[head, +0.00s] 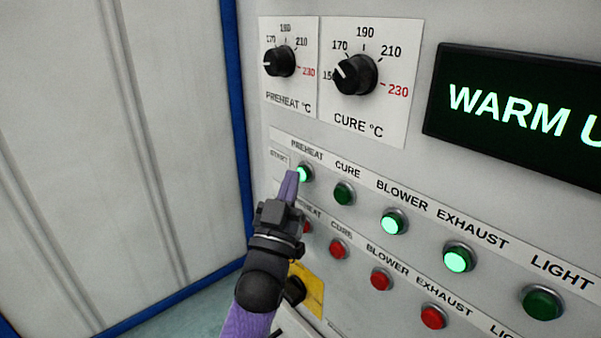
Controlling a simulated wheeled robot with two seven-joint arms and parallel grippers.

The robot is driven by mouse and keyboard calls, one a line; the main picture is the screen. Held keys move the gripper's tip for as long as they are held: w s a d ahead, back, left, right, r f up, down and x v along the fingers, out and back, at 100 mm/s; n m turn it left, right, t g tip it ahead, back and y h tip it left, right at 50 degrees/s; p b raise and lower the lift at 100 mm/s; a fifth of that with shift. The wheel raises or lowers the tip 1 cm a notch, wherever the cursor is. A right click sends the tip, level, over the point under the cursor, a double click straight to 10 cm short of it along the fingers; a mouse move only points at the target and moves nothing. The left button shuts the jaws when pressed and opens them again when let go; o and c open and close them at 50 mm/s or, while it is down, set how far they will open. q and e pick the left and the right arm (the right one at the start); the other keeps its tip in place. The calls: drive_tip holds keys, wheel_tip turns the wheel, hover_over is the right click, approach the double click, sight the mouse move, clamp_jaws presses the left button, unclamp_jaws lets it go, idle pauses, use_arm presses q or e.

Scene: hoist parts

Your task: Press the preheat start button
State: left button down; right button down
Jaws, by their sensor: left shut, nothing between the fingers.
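The preheat start button (304,173) is the leftmost green button in the START row of the control panel, and it is lit bright green. My left gripper (292,178) is shut and empty. Its fingertips are right at the lower left edge of this button and overlap it in the picture; I cannot tell whether they press on it. The gripper partly hides the red preheat button (307,227) in the row below. My right gripper is not in view.
Green buttons for cure (344,193), blower (394,222), exhaust (459,257) and light (542,303) follow to the right; blower and exhaust are lit. Red buttons sit below. Above are preheat (279,61) and cure (354,75) dials and a display (515,112) starting "WARM U".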

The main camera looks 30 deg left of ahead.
use_arm(q)
drive_tip(key=shift+s+a+p, duration=0.25)
drive_tip(key=shift+s+p, duration=0.05)
drive_tip(key=shift+s, duration=0.3)
drive_tip(key=shift+s+a+p, duration=0.3)
drive_tip(key=shift+s+p, duration=0.05)
drive_tip(key=shift+s, duration=0.4)
drive_tip(key=shift+s+a+p, duration=0.35)
drive_tip(key=shift+s, duration=0.45)
drive_tip(key=shift+s+a+p, duration=0.3)
drive_tip(key=shift+s+p, duration=0.05)
drive_tip(key=shift+s, duration=0.4)
